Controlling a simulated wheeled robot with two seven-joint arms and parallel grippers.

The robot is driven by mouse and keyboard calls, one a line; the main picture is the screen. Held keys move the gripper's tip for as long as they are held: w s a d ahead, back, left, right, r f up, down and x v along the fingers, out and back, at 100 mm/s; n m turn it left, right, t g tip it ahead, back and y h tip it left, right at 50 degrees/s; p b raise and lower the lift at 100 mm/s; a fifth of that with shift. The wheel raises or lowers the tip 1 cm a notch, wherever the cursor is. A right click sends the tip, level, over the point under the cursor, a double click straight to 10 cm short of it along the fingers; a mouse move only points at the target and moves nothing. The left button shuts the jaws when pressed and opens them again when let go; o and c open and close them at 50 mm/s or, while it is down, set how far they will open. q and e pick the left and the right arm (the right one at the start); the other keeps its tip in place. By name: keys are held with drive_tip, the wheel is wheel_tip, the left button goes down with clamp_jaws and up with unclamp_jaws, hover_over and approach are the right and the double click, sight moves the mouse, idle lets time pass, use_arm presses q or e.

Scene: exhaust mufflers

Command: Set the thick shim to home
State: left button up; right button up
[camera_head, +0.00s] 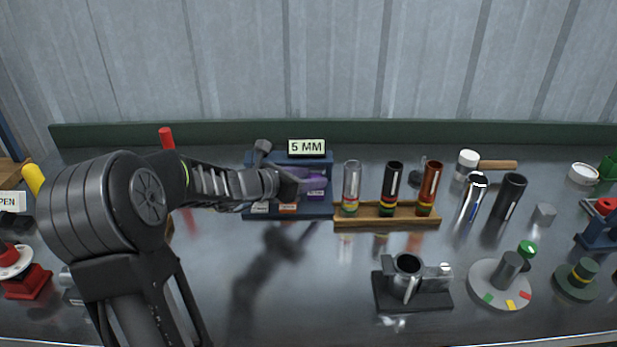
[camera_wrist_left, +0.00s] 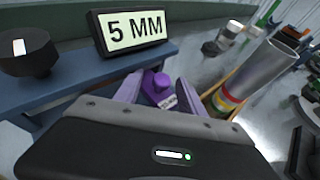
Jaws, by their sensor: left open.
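A blue rack (camera_head: 290,158) with a "5 MM" sign (camera_head: 306,147) stands at the back. A purple piece with a small label (camera_head: 317,190) sits at its right side; it also shows in the left wrist view (camera_wrist_left: 157,84). An orange labelled piece (camera_head: 288,207) and a pale labelled piece (camera_head: 260,208) sit left of it. The labels are too small to read, so I cannot tell which is the thick shim. My left gripper (camera_head: 300,181) is open at the purple piece, which shows between its fingers (camera_wrist_left: 160,92). Contact cannot be told. My right gripper is out of view.
A wooden stand (camera_head: 385,223) with several banded tubes is close right of the rack. A black knob (camera_wrist_left: 27,52) stands on the rack's left. A dark fixture (camera_head: 412,290) and a round grey plate (camera_head: 500,285) are at the front right. The front-middle tabletop is clear.

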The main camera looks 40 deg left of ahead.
use_arm(q)
drive_tip(key=v, duration=0.7)
drive_tip(key=shift+s+r+p, duration=0.1)
drive_tip(key=shift+s+p, duration=0.2)
drive_tip(key=shift+s, duration=0.05)
